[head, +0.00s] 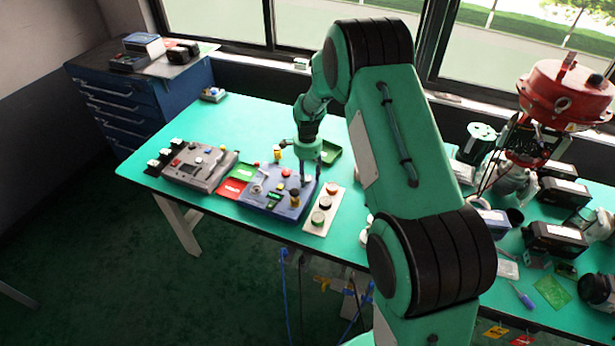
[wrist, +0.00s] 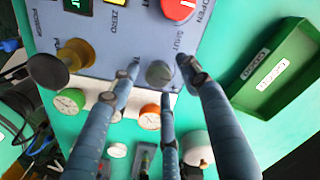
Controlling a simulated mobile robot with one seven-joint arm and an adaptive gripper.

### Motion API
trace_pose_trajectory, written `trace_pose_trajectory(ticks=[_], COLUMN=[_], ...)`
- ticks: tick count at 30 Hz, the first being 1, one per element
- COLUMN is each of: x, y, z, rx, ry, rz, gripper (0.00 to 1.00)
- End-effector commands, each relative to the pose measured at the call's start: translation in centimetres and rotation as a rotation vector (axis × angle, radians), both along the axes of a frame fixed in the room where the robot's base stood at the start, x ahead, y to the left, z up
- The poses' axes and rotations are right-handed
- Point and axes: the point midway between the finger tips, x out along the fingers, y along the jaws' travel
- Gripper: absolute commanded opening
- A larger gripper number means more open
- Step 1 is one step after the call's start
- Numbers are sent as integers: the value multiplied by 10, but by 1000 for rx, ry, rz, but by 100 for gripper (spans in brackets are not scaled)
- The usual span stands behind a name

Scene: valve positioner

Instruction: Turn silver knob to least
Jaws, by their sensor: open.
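The silver knob (wrist: 160,73) is a small round grey knob near the edge of the blue-grey panel (wrist: 115,55) in the wrist view. My gripper (wrist: 161,70) is open, with its finger tips spread around the knob. The picture does not show clearly whether any finger touches it. In the head view my gripper (head: 311,176) points down over the right side of the blue control box (head: 262,205). I cannot make out the silver knob there. The setting it points to is not readable.
A green tray (wrist: 275,75) is close on the right. A grey box (head: 200,168) stands left on the green table.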

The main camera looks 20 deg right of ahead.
Motion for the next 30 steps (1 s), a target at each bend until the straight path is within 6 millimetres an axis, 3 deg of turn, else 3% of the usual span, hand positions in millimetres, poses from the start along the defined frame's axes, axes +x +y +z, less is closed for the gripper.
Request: trace_pose_trajectory(ticks=[9,16,30], x=[0,0,1], y=[0,0,-2], z=[-1,-1,0], rx=[0,0,-1], ry=[0,0,-3], rz=[0,0,29], gripper=[46,3,2])
